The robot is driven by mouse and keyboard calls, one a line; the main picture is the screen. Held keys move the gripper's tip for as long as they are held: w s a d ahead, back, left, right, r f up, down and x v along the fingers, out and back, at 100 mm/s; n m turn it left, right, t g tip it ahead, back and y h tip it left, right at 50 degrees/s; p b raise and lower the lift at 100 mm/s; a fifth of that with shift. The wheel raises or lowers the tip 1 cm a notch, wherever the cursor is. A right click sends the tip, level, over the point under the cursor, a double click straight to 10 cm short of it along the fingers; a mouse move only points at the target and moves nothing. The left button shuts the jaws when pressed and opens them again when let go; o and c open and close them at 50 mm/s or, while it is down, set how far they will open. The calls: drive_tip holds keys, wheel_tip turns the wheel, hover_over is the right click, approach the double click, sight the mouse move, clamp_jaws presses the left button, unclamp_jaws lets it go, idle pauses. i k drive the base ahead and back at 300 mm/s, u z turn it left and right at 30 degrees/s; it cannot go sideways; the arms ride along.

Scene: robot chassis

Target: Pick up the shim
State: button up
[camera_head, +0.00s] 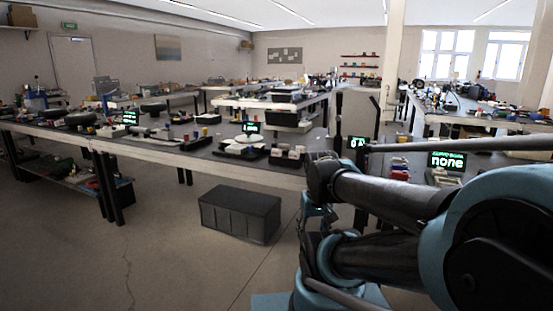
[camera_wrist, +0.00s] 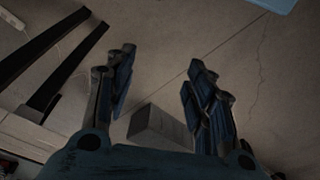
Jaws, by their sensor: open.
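I cannot pick out the shim in either view; the items on the benches are too small and crowded to tell apart. My gripper (camera_wrist: 162,60) is open in the wrist view, its two dark blue fingers spread apart with nothing held between them. It hangs over bare concrete floor. In the head view my blue and dark arm fills the lower right and hides part of the benches behind it.
A long workbench (camera_head: 262,174) crowded with small parts and lit displays crosses the middle. A dark grey box (camera_head: 240,214) stands on the floor before it, also in the wrist view (camera_wrist: 158,124). More benches stand behind. The floor (camera_head: 130,240) at the front left is clear.

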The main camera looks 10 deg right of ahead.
sight(275, 152)
drive_tip(key=u, duration=2.75)
drive_tip(key=k, duration=0.7)
drive_tip(key=z, duration=1.5)
drive_tip(key=i, duration=0.7)
